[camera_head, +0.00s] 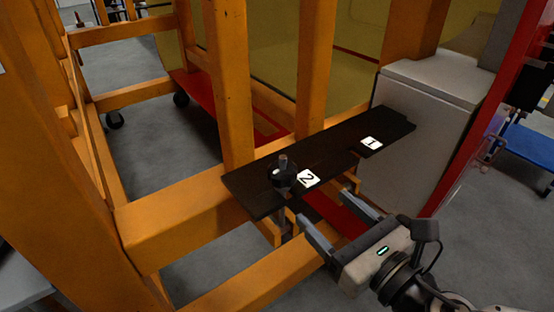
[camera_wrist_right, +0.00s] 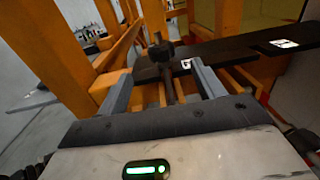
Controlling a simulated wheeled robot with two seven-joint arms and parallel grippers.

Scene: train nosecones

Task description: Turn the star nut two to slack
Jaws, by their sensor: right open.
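The star nut two (camera_head: 283,176) is a black knob on a threaded stud, on top of a dark plate (camera_head: 240,186) beside a white label "2" (camera_head: 308,179). My right gripper (camera_head: 324,212) is open, in front of the plate's near edge and apart from the nut. In the right wrist view the star nut two (camera_wrist_right: 160,50) stands beyond and between my open fingers (camera_wrist_right: 163,84), with its stud running down below the plate. A second label "1" (camera_head: 371,143) lies farther right on the plate. My left gripper is not in view.
Orange frame posts (camera_head: 228,80) rise close behind the plate, and orange beams (camera_head: 185,215) run below and left of it. A grey box (camera_head: 420,125) stands at the plate's right end. A red upright edge (camera_head: 490,110) is farther right.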

